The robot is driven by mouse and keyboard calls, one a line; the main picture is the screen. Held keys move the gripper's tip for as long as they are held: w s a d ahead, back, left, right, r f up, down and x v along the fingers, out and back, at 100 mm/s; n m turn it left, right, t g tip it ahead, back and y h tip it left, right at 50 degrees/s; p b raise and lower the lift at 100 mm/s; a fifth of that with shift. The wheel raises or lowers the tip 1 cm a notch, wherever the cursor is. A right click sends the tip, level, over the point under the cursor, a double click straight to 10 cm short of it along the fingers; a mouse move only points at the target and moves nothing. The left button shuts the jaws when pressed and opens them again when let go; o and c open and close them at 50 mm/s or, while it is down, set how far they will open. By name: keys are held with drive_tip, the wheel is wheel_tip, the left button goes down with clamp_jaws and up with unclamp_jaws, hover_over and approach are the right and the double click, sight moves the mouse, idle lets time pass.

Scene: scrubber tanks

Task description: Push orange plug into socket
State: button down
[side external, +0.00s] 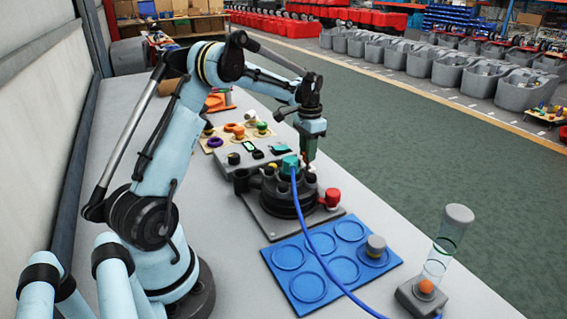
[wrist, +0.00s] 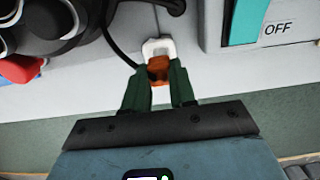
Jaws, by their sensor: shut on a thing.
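The orange plug (wrist: 158,68) sits between the two dark green fingers of my gripper (wrist: 160,82) in the wrist view. My gripper is shut on it. A white block-like piece (wrist: 157,46) lies directly beyond the orange part; I cannot tell whether it is the plug's front or the socket, or how far anything is inserted. In the side view my gripper (side external: 309,160) points down behind the dark round tank base, low over the table. The plug cannot be made out clearly there.
A dark cable (wrist: 116,46) curves in left of the plug. A box with an "OFF" label (wrist: 278,28) stands at right, a red knob (wrist: 20,68) at left. In the side view, the dark tank base (side external: 288,195) and blue tray (side external: 308,292) stand near the gripper.

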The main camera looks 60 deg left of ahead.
drive_tip(key=shift+r, duration=3.75)
drive_tip(key=s+a, duration=0.9)
drive_tip(key=s, duration=0.2)
drive_tip(key=shift+s+a, duration=0.25)
drive_tip(key=shift+s, duration=0.05)
drive_tip(key=shift+f, duration=2.3)
drive_tip(key=shift+f, duration=0.9)
